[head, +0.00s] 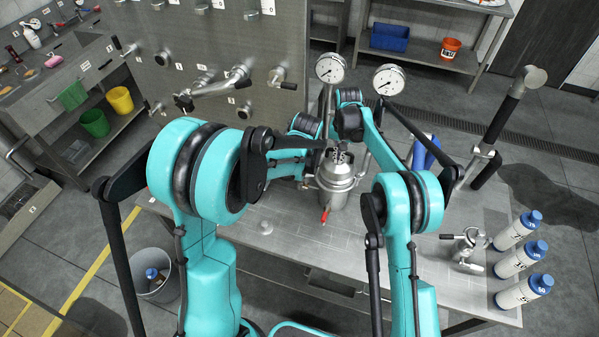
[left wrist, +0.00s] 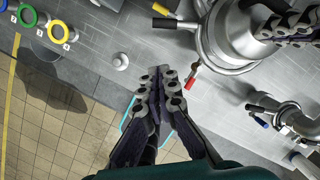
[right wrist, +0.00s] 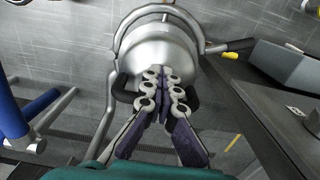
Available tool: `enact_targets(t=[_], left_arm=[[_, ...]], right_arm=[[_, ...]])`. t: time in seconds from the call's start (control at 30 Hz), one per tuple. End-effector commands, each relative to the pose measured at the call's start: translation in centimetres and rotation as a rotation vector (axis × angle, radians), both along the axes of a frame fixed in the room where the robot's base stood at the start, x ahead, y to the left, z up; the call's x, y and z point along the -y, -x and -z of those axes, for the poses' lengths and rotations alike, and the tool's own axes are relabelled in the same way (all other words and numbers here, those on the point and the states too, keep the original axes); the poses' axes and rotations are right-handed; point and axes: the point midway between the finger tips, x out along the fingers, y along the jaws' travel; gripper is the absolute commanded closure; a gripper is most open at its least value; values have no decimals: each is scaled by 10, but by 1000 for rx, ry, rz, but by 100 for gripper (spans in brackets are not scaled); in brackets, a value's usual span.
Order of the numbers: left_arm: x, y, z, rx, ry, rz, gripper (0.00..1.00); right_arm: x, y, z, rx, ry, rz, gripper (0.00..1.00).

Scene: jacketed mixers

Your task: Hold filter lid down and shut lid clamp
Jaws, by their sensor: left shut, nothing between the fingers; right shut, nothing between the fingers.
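The steel filter vessel (head: 336,193) stands on the bench, with a red-tipped handle (head: 324,216) at its front. Its domed lid (right wrist: 158,48) fills the upper middle of the right wrist view. My right gripper (right wrist: 164,72) is shut and empty, its fingertips over the lid's near part; contact cannot be told. It also shows above the vessel in the left wrist view (left wrist: 265,35). My left gripper (left wrist: 157,72) is shut and empty, to the left of the vessel, apart from it. A black-tipped handle (left wrist: 174,23) sticks out from the vessel. I cannot make out the lid clamp's state.
Two pressure gauges (head: 330,68) rise behind the vessel. A blue cylinder (head: 425,152) stands to the right. A small valve fitting (head: 468,244) and several white-and-blue bottles (head: 518,230) are on the right of the bench (head: 300,247). The bench's front is mostly clear.

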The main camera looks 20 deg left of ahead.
Motion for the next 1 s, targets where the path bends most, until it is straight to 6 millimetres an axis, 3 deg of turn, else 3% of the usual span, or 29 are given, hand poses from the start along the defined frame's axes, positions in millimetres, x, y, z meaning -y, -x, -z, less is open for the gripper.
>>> enact_targets(t=[0.27,0.5,0.77,1.0], left_arm=[[-15,21,17,160,320,-580,100],[-24,38,17,249,627,-1082,100],[-26,39,20,264,740,-1256,100],[-21,21,49,264,739,-1255,100]], right_arm=[[1,-2,1,4,0,1,100],[1,-2,1,4,0,1,100],[1,-1,1,4,0,1,100],[1,-1,1,4,0,1,100]])
